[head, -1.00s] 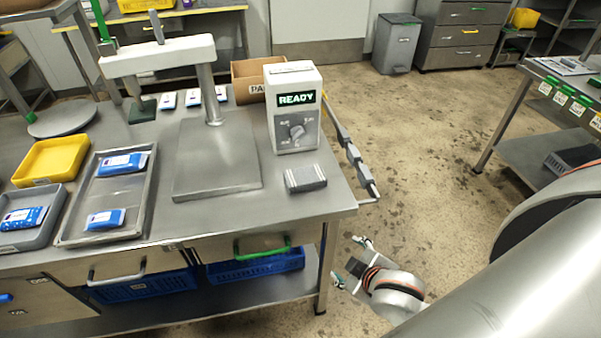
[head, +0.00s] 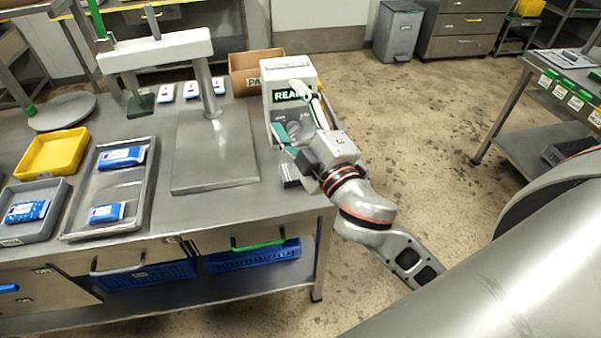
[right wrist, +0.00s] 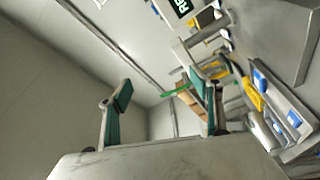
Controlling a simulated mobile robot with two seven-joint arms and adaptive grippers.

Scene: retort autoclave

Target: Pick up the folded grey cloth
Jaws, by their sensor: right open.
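The folded grey cloth (head: 290,174) lies on the steel table in front of the sealing machine's control box. Most of it is hidden behind my right gripper in the head view, and only a striped grey edge shows. My right gripper (head: 298,114) is open, its teal-padded fingers apart in front of the control box. Its body overlaps the cloth in the picture; I cannot tell how high it is above it. In the right wrist view the open fingers (right wrist: 158,90) have nothing between them, and I do not make out the cloth there. My left gripper is not in view.
The control box (head: 284,76) stands just behind the cloth, and a cardboard box (head: 246,72) is behind it. A steel plate (head: 214,160) lies left of the cloth. A metal tray (head: 105,188) with blue packs and a yellow bin (head: 52,155) are farther left.

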